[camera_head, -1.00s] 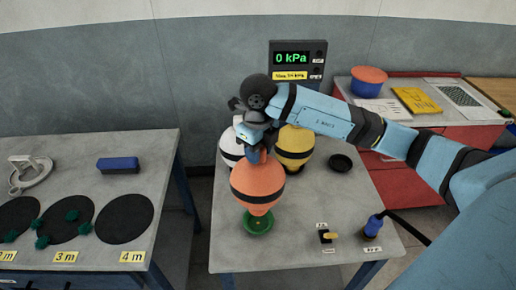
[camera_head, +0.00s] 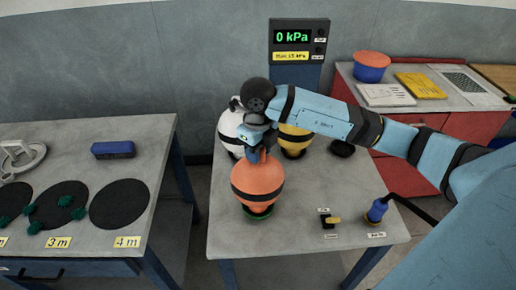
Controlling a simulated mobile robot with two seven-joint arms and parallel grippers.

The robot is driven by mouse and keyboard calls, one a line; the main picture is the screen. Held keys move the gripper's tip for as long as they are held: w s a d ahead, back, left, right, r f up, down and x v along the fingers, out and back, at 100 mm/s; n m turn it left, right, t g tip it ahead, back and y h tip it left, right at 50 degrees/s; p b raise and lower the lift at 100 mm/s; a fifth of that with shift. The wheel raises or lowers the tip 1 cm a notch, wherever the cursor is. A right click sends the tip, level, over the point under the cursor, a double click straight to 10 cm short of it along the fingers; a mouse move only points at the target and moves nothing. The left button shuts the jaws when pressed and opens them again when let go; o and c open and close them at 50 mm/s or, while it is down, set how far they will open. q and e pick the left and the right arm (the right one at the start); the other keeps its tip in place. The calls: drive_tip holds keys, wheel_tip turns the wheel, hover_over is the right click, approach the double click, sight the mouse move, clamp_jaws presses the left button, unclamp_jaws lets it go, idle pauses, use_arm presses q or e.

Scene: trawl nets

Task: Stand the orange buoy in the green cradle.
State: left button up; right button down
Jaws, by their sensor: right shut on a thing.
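The orange buoy (camera_head: 258,178) with a black band is upright, its narrow end down. My right gripper (camera_head: 258,152) is shut on its top, reaching it from above. The green cradle (camera_head: 257,216) is directly under the buoy on the near part of the middle table. Only a thin part of the cradle's rim shows, and the buoy's dark lower end is at or in it. I cannot tell whether the buoy rests fully in the cradle. My left gripper is not in view.
A white buoy (camera_head: 232,128) and a yellow buoy (camera_head: 295,140) stand close behind the gripper. A dark cradle (camera_head: 342,148) is to their right. A small valve (camera_head: 330,219) and a blue nozzle (camera_head: 376,211) are at the table's right front. A gauge (camera_head: 297,48) reads 0 kPa.

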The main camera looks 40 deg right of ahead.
drive_tip(key=shift+f+b, duration=0.55)
drive_tip(key=shift+f, duration=0.1)
idle(0.5)
drive_tip(key=c, duration=0.7)
unclamp_jaws()
drive_tip(key=shift+o, duration=0.2)
drive_tip(key=shift+r, duration=0.1)
wheel_tip(320, 180, up, 14)
